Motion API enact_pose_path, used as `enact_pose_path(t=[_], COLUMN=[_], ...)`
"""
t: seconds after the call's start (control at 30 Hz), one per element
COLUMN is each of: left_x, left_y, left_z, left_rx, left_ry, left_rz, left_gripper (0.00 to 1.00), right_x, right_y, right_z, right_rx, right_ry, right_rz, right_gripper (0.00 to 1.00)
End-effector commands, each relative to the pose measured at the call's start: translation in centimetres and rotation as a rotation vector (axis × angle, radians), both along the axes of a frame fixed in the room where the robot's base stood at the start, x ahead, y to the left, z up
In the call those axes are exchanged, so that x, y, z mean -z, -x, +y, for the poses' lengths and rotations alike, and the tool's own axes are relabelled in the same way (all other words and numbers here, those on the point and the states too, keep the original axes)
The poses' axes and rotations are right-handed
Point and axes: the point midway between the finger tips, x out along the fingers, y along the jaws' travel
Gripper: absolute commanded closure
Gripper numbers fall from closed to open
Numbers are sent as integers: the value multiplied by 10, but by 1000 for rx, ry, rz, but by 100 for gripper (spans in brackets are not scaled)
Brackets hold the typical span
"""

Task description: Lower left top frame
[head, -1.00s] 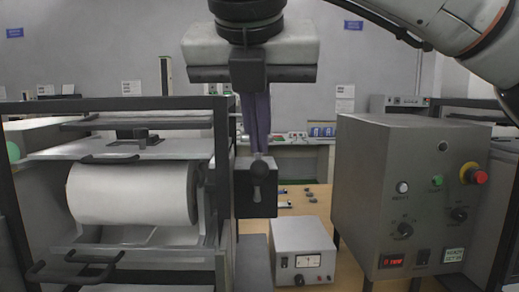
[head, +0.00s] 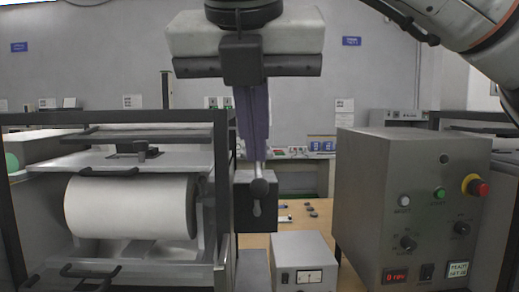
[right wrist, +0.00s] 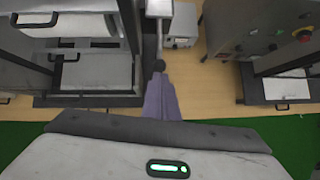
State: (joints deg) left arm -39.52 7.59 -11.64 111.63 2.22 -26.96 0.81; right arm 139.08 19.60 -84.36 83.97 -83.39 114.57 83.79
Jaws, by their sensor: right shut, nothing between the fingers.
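The left test rig has a flat dark top frame (head: 100,133) in its upper part, above a light plate (head: 60,160) with a black handle. A white roll (head: 130,207) lies below the plate. My left gripper is not in view.
A grey control box (head: 400,215) with a red emergency button (head: 475,186) stands at the right. A small meter unit (head: 303,258) sits between it and the rig on the wooden table (head: 310,217). Black rig posts (head: 222,190) stand close to the lever.

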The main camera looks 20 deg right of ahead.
Motion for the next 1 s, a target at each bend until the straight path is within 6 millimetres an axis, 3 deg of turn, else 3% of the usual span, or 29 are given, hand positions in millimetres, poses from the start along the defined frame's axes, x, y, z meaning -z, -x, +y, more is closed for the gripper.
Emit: enact_pose_path(t=[0.1, 0.4, 1.0], left_x=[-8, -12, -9], left_y=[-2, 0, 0], left_z=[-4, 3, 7], left_rx=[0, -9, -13], left_ry=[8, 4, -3], left_rz=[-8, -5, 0], left_gripper=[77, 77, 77], right_x=[-27, -70, -79], right_y=[16, 47, 54], right_z=[8, 21, 24], right_rx=[0, 1, 0], right_ry=[-1, 0, -1], right_rz=[-11, -8, -4], right_gripper=[100, 100, 100])
